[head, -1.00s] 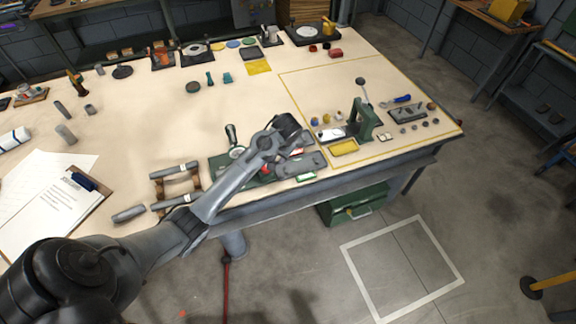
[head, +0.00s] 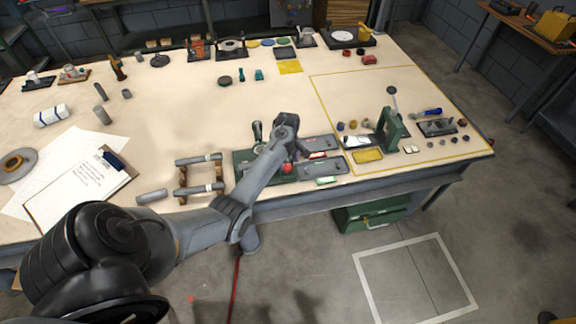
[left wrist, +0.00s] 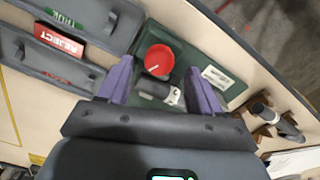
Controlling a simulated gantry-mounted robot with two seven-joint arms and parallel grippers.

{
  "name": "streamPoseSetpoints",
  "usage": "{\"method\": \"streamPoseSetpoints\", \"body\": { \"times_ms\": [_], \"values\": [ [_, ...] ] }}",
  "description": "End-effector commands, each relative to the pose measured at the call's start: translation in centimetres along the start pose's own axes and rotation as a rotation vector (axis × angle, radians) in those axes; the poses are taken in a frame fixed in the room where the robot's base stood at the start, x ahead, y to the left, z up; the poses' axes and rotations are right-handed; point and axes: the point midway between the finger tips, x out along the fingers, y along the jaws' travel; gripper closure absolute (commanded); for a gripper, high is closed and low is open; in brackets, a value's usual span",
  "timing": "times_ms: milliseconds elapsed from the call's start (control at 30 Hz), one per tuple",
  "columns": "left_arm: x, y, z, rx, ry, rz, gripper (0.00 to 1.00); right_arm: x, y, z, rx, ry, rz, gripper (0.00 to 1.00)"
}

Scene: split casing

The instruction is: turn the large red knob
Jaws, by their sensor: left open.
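The large red knob (left wrist: 158,60) is a round red disc on a green plate (left wrist: 180,45) in the left wrist view. My left gripper (left wrist: 160,67) is open, with one purple finger on either side of the knob in the picture. I cannot tell how far the fingertips are above it. A grey cylindrical part (left wrist: 155,88) on the plate lies between the fingers. In the head view the green plate (head: 243,170) is near the bench's front edge, with my left gripper (head: 290,150) over it, partly hiding it. A bit of red (head: 287,168) shows there. My right gripper is not in view.
Grey trays (head: 322,168) with label cards lie right of the plate. A wooden rack with grey cylinders (head: 200,174) stands to its left. A green press (head: 391,130) stands farther right.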

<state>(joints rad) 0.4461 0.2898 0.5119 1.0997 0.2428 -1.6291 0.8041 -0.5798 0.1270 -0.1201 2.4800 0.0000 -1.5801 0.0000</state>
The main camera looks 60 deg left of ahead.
Motion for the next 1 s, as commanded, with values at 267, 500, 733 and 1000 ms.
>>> {"method": "streamPoseSetpoints", "body": {
  "times_ms": [267,500,733,1000],
  "values": [
    [2.6,0.0,0.0,0.001,0.0,0.0,0.36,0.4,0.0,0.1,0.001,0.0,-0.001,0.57],
    [2.9,0.0,0.0,0.001,0.001,0.001,0.36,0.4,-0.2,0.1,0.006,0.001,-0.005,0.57],
    [2.9,0.0,0.0,0.002,0.001,0.001,0.51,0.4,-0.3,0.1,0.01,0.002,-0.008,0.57],
    [2.9,0.0,0.0,0.002,0.001,0.001,0.91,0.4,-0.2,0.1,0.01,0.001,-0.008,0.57]
  ]
}}
